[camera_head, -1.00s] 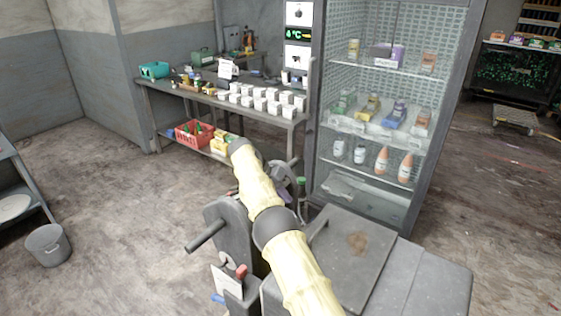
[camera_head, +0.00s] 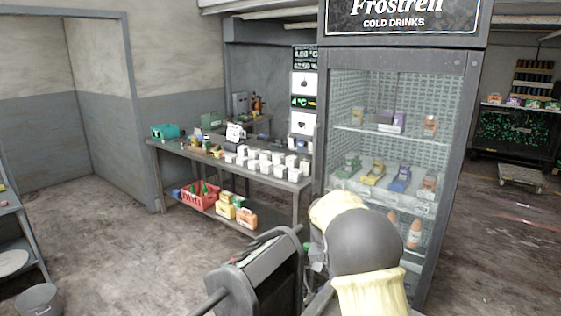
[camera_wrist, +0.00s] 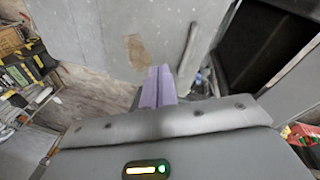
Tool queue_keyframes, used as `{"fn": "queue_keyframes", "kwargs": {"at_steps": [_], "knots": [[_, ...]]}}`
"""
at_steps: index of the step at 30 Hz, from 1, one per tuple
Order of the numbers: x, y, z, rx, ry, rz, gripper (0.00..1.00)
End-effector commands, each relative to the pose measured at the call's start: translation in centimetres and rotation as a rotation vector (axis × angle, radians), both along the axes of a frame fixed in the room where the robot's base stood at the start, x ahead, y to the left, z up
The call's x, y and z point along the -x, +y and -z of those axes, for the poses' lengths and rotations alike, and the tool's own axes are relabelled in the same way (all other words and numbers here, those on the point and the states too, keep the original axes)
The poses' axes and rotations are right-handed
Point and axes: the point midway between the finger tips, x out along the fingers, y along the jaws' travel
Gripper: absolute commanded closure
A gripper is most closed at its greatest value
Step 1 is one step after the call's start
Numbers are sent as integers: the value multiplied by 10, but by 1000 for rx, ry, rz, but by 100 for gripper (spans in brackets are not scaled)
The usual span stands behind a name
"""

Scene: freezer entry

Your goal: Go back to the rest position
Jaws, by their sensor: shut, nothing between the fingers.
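My gripper (camera_wrist: 157,85) shows in the wrist view as two pale purple fingers. They lie against each other and hold nothing. A grey surface with a brown stain lies beyond the fingertips. In the head view my arm, in a cream sleeve with a dark grey joint, is folded close at the lower right of centre. My gripper is hidden from the head view.
A glass-fronted drinks fridge (camera_head: 469,150) stands ahead, partly behind my arm. To its left, a table (camera_head: 219,171) holds white tubs, with a red crate (camera_head: 198,199) on its lower shelf. A grey bucket (camera_head: 38,301) stands at lower left. The floor between is clear.

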Motion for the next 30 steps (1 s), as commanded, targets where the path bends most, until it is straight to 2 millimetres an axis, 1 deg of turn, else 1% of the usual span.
{"fn": "queue_keyframes", "kwargs": {"at_steps": [1, 8, 14, 15, 17, 18, 22, 25, 27, 30], "knots": [[14, -3, -3, -22, -6, -10, 100], [77, -10, -5, -106, -50, -75, 100], [140, -10, -4, -157, -96, -137, 100], [153, -10, -3, -164, -106, -148, 100], [173, -8, -1, -172, -120, -169, 100], [187, -8, 0, -176, -130, -182, 100], [230, -6, 5, -185, -162, -220, 100], [252, -5, 9, -186, -177, -243, 100], [260, -4, 10, -185, -184, -252, 100], [264, -4, 11, -185, -186, -256, 100]]}}
